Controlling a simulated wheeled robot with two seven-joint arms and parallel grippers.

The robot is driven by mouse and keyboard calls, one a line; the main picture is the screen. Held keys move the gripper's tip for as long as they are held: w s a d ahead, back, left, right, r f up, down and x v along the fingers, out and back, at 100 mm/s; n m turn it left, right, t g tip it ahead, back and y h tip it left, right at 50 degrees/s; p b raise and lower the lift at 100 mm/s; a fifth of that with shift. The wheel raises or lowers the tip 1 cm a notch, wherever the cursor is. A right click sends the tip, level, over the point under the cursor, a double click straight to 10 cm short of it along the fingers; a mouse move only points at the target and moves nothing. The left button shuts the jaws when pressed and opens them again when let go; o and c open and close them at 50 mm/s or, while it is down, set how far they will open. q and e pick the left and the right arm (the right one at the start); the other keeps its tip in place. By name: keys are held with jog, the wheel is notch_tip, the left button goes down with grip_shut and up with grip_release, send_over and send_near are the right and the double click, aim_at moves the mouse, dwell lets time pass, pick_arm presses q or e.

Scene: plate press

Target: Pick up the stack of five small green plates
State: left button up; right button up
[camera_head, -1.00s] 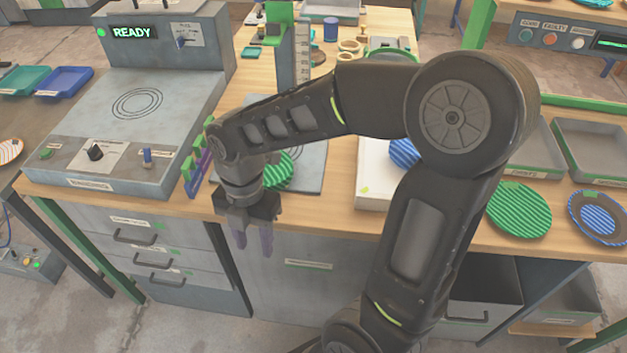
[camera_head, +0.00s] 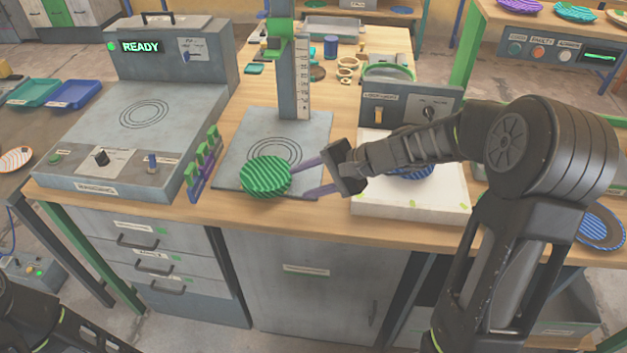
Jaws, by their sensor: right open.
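The small green striped plates (camera_head: 265,176) sit as a low stack at the front left of the grey plate (camera_head: 230,150) of the measuring stand. I cannot count the layers from here. My right gripper (camera_head: 299,181) is open and empty, just to the right of the stack. Its two purple fingers point left toward the stack, one farther back and one nearer the table's front edge. I cannot tell whether the far finger touches the rim. Only part of my left arm shows at the bottom left; its gripper is out of view.
The stand's upright ruler (camera_head: 302,75) rises behind the stack. A white board (camera_head: 375,200) with a blue plate (camera_head: 412,172) lies right, partly under my right arm.

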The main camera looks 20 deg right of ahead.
aim_at(281, 189)
jog(key=shift+a, duration=0.1)
jog(key=shift+p+x, duration=0.3)
jog(key=shift+x, duration=3.55)
jog(key=shift+c, duration=0.6)
jog(key=shift+s, duration=0.1)
grip_shut()
